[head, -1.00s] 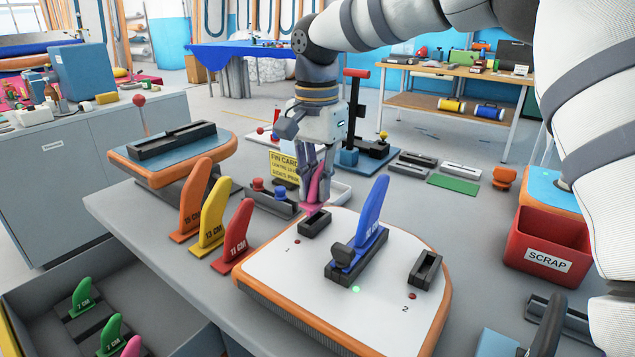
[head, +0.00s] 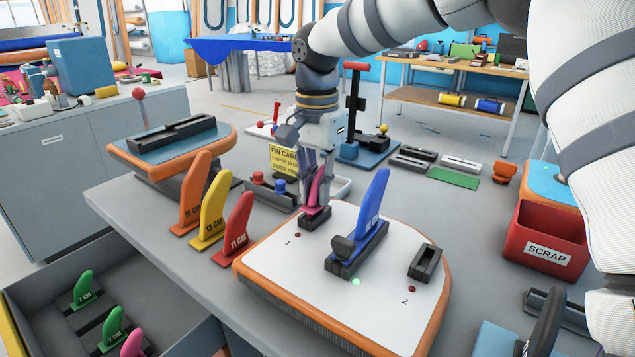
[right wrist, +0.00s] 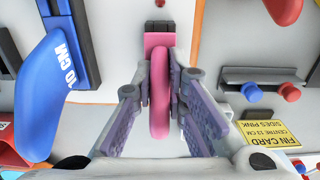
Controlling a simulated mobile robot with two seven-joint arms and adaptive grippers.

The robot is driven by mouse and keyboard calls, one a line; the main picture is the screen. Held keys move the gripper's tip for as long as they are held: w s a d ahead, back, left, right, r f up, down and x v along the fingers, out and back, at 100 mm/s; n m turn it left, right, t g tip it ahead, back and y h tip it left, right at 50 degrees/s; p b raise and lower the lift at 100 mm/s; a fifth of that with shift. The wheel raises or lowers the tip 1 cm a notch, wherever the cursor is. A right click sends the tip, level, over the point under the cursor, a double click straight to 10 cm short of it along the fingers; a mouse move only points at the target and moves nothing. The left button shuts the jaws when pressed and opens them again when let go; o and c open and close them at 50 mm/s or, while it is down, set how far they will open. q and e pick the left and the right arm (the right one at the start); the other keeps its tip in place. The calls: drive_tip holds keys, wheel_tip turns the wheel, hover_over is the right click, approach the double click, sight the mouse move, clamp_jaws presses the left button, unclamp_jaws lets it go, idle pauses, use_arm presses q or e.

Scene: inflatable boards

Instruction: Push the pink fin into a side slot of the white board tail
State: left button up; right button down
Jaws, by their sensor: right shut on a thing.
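The white board tail (head: 370,290) with an orange rim lies on the grey table. A blue fin (head: 374,205) stands in its centre slot, beside a lit green light. My right gripper (head: 316,203) is shut on the pink fin (head: 317,188) over side slot 1 (head: 314,220). The pink fin's base is at the slot's mouth; how deep it sits is hard to tell. In the right wrist view the pink fin (right wrist: 160,95) stands between the fingers, its pink base against the dark slot. Side slot 2 (head: 425,264) is empty, with a red light near it. My left gripper is not in view.
Orange (head: 196,192), yellow (head: 211,212) and red (head: 236,228) fins stand left of the board. A yellow fin card (head: 284,160) stands behind it. A red scrap bin (head: 545,247) is at the right. A drawer at lower left holds green fins (head: 85,289) and a pink one.

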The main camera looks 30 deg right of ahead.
sight(317, 175)
drive_tip(key=shift+f, duration=0.55)
drive_tip(key=c, duration=1.5)
unclamp_jaws()
drive_tip(key=shift+c, duration=0.2)
wheel_tip(317, 175, up, 12)
drive_tip(key=shift+f, duration=0.1)
